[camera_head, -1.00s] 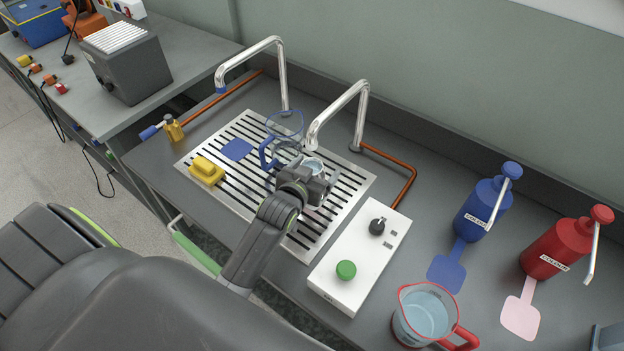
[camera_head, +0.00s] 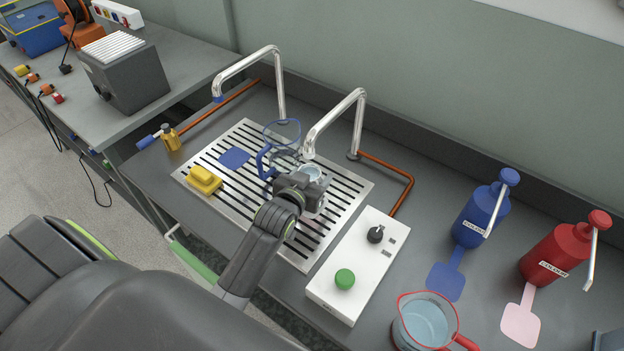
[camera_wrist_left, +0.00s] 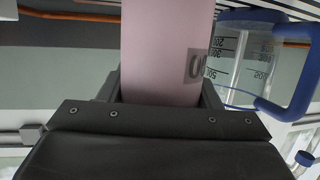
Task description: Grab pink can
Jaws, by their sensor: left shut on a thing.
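The pink can (camera_wrist_left: 166,50) fills the middle of the left wrist view, between the two fingers of my left gripper (camera_wrist_left: 160,92). A dark mark on a grey label shows at its right edge. In the head view my left gripper (camera_head: 314,185) is over the slotted drain plate, below the right tap. It is shut on the can, which it mostly hides there; a pale round top (camera_head: 312,172) shows just behind the gripper. I cannot tell whether the can touches the plate. My right gripper is not in view.
A clear jug with a blue handle (camera_head: 264,161) stands close behind the gripper. Two curved taps (camera_head: 282,85) rise behind the plate (camera_head: 250,130). A yellow sponge (camera_head: 204,180) is left, a white control box (camera_head: 345,282) right, and a red-rimmed jug (camera_head: 425,325) at front right.

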